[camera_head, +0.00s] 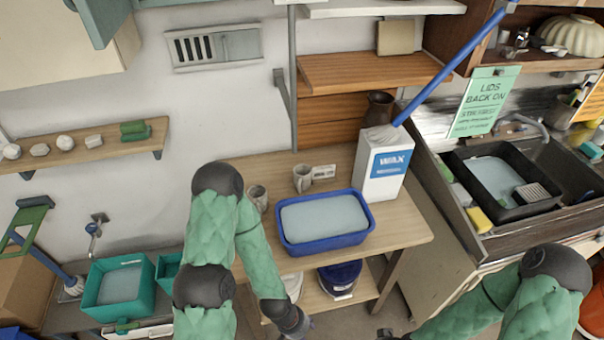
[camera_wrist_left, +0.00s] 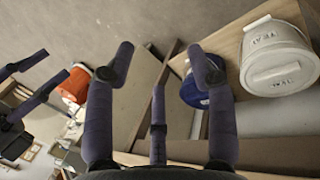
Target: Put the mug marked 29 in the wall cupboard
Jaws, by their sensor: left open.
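Two speckled mugs stand on the wooden table (camera_head: 408,232): one mug (camera_head: 257,198) partly behind my left arm, another mug (camera_head: 303,179) further right beside a small white card (camera_head: 324,172). I cannot read a number on either. The wall cupboard (camera_head: 60,40) is at the upper left, with a teal door (camera_head: 103,18) at its right side; its inside is hidden. My left gripper (camera_head: 297,326) hangs low in front of the table, below the mugs. In the left wrist view it (camera_wrist_left: 165,57) is open and empty. My right gripper (camera_wrist_left: 42,76) shows there with its fingers apart.
A blue tub (camera_head: 325,220) of pale liquid and a white WAX box (camera_head: 384,165) stand on the table right of the mugs. A blue bucket (camera_head: 340,278) and a white lidded bucket (camera_wrist_left: 277,60) are on the lower shelf. A blue pole (camera_head: 455,63) slants above the box.

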